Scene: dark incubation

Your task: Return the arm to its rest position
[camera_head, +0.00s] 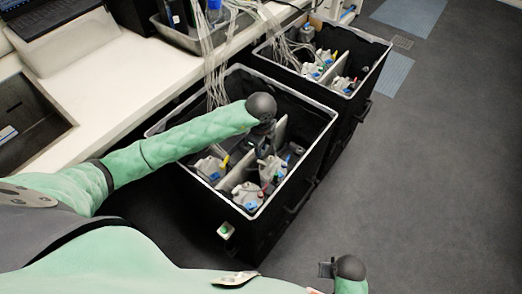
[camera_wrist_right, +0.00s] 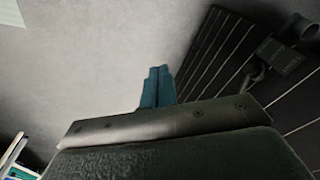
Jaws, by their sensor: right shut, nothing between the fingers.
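My left arm (camera_head: 190,138) with its green sleeve reaches from the left over the nearer black bin. My left gripper (camera_head: 267,145) points down inside that bin, above grey devices with coloured connectors. Its fingers are dark and small, and I cannot tell whether they are apart or hold anything. My right arm (camera_head: 347,280) shows only at the bottom edge, low beside the bins. In the right wrist view the two teal fingers of my right gripper (camera_wrist_right: 157,88) are together and empty. Grey floor and a ribbed black surface lie beyond them.
Grey cables (camera_head: 210,45) hang from the white bench (camera_head: 110,80). The floor (camera_head: 440,180) to the right is clear.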

